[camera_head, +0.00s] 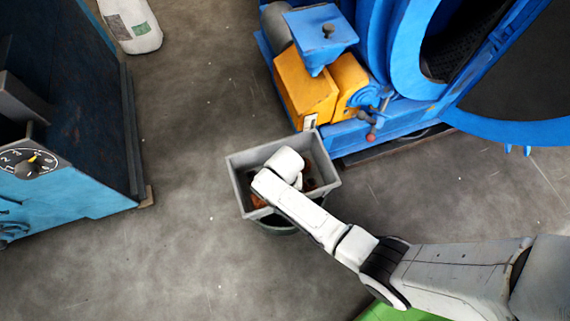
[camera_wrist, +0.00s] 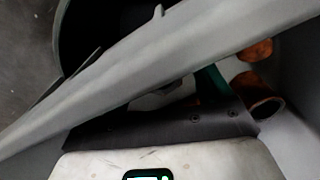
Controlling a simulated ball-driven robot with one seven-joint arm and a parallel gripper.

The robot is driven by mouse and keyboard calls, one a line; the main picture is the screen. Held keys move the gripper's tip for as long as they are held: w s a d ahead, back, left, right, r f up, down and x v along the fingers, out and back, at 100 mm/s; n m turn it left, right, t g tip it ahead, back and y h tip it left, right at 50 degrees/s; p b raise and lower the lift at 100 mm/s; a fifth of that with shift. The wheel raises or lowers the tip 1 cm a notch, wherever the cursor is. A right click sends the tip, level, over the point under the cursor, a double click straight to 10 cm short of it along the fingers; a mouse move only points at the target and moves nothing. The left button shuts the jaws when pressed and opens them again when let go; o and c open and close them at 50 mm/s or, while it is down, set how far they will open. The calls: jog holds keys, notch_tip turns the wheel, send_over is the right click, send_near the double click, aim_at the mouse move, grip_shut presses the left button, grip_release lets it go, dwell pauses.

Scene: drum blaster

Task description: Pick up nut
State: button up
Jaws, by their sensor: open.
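Rusty brown metal pieces lie inside a grey bin (camera_head: 240,187). In the wrist view, one brown round piece with a hollow-looking end (camera_wrist: 265,107) lies at the right, beside my gripper. A second brown piece (camera_wrist: 256,50) lies farther back. I cannot tell for sure which one is the nut. My gripper (camera_wrist: 165,108) is open and low in the bin, with its dark base plate in view. The bin's rim crosses in front of the wrist camera and hides much of the fingers. In the head view my wrist covers the bin's middle and the gripper.
A blue machine with a yellow housing (camera_head: 305,92) and a blue hopper (camera_head: 320,38) stands just behind the bin. A blue cabinet with a dial (camera_head: 28,163) stands at left. A white sack (camera_head: 130,25) lies at the top left. The floor between is clear.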

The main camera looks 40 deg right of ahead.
jog(key=c, duration=1.3)
